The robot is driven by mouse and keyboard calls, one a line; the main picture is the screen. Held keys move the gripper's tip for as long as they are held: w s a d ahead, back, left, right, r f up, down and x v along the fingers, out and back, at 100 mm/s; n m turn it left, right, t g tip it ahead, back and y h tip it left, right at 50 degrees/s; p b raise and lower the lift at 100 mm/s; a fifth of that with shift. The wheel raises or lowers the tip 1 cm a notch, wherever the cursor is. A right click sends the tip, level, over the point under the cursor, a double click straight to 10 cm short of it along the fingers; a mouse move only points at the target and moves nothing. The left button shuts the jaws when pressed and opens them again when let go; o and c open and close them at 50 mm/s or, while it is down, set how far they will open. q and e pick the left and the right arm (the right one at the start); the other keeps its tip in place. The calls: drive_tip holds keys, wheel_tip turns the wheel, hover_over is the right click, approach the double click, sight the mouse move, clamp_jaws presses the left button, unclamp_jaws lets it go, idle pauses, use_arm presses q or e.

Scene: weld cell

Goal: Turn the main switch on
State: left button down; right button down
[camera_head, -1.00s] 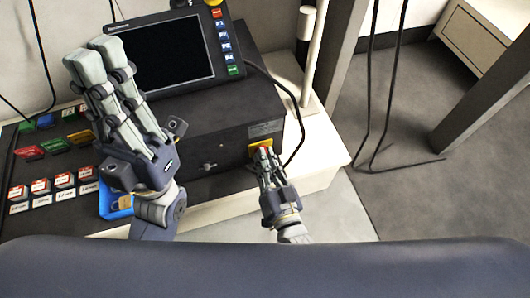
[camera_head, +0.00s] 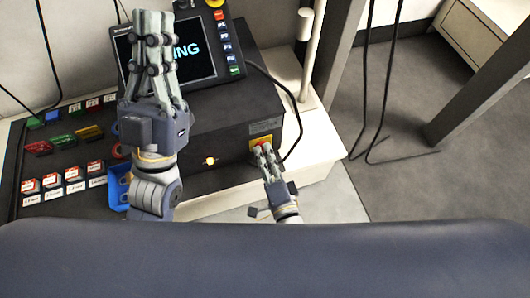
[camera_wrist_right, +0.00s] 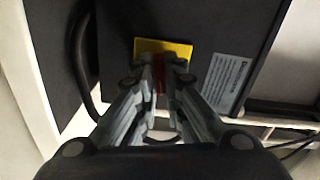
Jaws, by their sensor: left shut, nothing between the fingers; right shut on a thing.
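The main switch has a red handle (camera_head: 264,142) on a yellow plate (camera_head: 254,140) at the right end of the black control box's front. My right gripper (camera_head: 262,149) is shut on the red handle. In the right wrist view the red handle (camera_wrist_right: 159,74) shows between the fingers, in front of the yellow plate (camera_wrist_right: 181,48). The fingers hide part of the handle. My left gripper (camera_head: 153,14) is shut and empty, raised in front of the screen (camera_head: 195,50). The screen is lit with cyan letters ending in "ING".
A panel of coloured buttons (camera_head: 62,140) and labelled switches (camera_head: 74,180) lies at the left. A blue tray (camera_head: 117,184) is partly behind my left arm. A black cable (camera_head: 294,110) runs beside the box's right side. Open floor (camera_head: 410,170) lies to the right.

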drive_tip(key=shift+m, duration=1.1)
drive_tip(key=c, duration=1.7)
unclamp_jaws()
drive_tip(key=v, duration=1.2)
drive_tip(key=shift+s, duration=0.1)
